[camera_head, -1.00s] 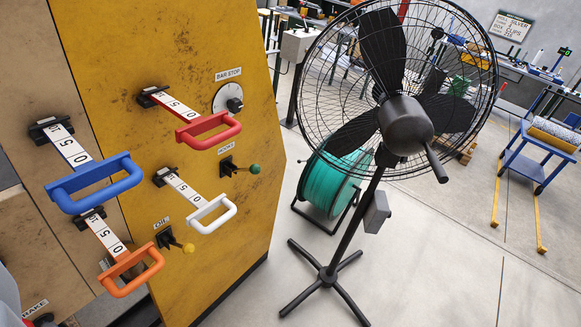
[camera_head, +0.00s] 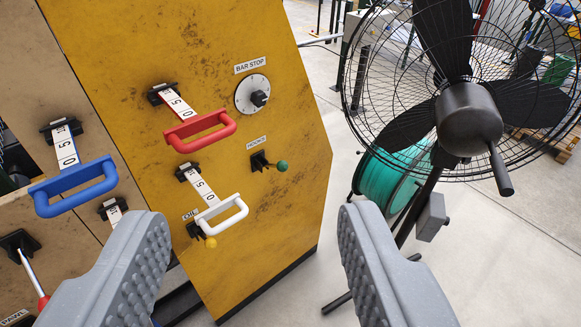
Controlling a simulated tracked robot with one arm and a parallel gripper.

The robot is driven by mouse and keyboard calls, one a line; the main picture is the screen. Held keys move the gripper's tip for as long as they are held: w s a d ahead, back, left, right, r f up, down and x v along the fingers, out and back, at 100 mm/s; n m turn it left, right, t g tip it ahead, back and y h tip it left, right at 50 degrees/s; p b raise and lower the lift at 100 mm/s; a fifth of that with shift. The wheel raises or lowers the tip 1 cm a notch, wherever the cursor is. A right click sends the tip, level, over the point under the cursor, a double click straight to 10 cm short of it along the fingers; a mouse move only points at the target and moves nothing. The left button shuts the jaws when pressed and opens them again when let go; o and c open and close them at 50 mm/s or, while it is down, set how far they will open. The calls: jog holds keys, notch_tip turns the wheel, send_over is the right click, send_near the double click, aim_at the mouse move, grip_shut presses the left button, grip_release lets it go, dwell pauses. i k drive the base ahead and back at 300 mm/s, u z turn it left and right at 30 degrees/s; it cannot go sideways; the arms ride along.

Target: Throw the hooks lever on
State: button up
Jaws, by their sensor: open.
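The hooks lever (camera_head: 270,162) is a short lever with a green ball knob on a black mount, on the yellow panel (camera_head: 277,215). A label that appears to read HOOKS sits just above it. My gripper (camera_head: 252,245) is open and empty in the lower part of the view, its two grey ridged fingers wide apart. The lever shows above and between the fingertips, apart from them. Nothing covers it.
A red handle (camera_head: 205,130) and a white handle (camera_head: 222,212) stick out left of the lever. The bar stop dial (camera_head: 252,94) is above it. A blue handle (camera_head: 73,187) is further left. A black fan (camera_head: 470,118) and teal reel (camera_head: 392,182) stand at right.

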aim_at(282, 166)
jog(key=z, duration=0.2)
jog(key=i, duration=0.95)
jog(key=z, duration=0.35)
